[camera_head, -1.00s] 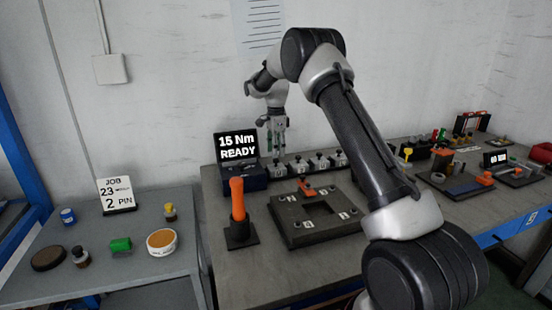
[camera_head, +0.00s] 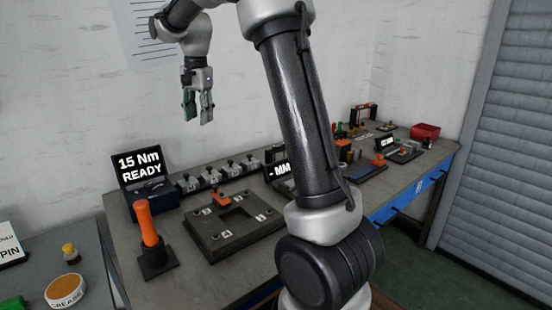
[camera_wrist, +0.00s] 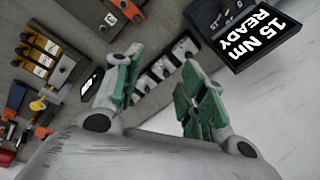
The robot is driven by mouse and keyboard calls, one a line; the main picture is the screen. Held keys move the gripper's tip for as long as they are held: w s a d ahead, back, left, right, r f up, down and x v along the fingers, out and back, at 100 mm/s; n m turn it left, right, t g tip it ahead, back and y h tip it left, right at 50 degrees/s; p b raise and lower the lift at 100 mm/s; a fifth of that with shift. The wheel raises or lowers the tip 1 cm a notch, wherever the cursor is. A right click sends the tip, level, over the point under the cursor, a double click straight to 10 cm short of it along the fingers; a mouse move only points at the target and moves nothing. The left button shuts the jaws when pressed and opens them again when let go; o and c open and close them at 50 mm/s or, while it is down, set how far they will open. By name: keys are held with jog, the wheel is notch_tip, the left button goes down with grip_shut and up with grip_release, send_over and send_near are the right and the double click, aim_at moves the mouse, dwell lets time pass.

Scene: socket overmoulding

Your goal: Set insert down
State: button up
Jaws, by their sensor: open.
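My gripper (camera_head: 198,106) hangs fingers down above the back of the bench, in front of the wall. Its green-padded fingers are apart, and nothing shows between them in the wrist view (camera_wrist: 158,98). A row of small metal inserts on holders (camera_head: 217,174) stands below it along the back of the bench. The row also shows beyond the fingers in the wrist view (camera_wrist: 165,68). I cannot tell which of these pieces is the task's insert. A dark fixture plate (camera_head: 236,228) with a square opening, numbered corners and an orange clamp lies in front of the row.
The display reading "15 Nm READY" (camera_head: 141,167) stands at the bench's left end. An orange-handled tool (camera_head: 147,225) stands upright in a dark holder before it. My arm hides the bench's middle. A red bin (camera_head: 425,131) sits at the far right end.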

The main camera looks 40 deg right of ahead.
jog(key=s+d+r+n+t, duration=0.1)
jog(key=s+r+n, duration=0.15)
jog(key=s, duration=0.65)
jog(key=s+d+r+n, duration=0.1)
jog(key=s+n, duration=0.2)
jog(key=s, duration=0.6)
jog(key=s+f+n+t, duration=0.1)
jog(key=s+f+n, duration=0.2)
jog(key=s, duration=0.5)
jog(key=s+f+n+t, duration=0.1)
jog(key=s+f+n, duration=0.2)
jog(key=s, duration=0.6)
jog(key=shift+s+d+f, duration=0.2)
jog(key=shift+d+f, duration=0.1)
jog(key=shift+f, duration=0.05)
